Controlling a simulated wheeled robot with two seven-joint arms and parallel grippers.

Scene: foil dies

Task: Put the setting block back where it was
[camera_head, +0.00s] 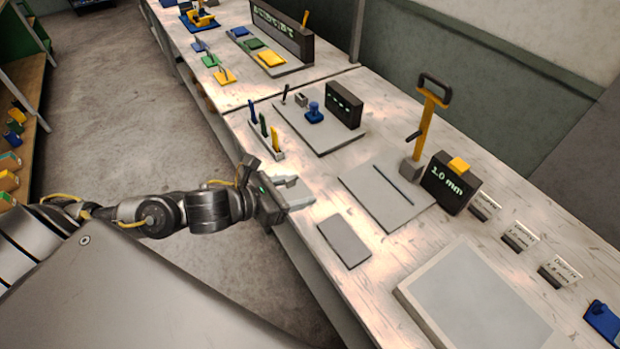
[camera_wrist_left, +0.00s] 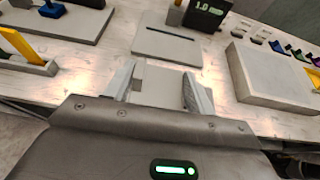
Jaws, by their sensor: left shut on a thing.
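My left gripper (camera_head: 300,193) reaches over the front edge of the bench. Its fingers stand well apart, shut on a pale grey block, which I take to be the setting block (camera_head: 293,192). In the left wrist view a grey flat shape (camera_wrist_left: 160,90) shows between the two fingers; I cannot tell how much of it is the block and how much is the pad behind it. A flat dark grey pad (camera_head: 344,241) lies on the bench just right of the gripper. My right gripper is not in view.
Beyond the gripper lies a grey plate (camera_head: 372,207) with a dark rod. Behind it stand a yellow-handled tool (camera_head: 427,118) and a black 1.0 mm display (camera_head: 447,184). A large slab (camera_head: 420,310) is at right. A pen holder (camera_head: 264,140) is at left.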

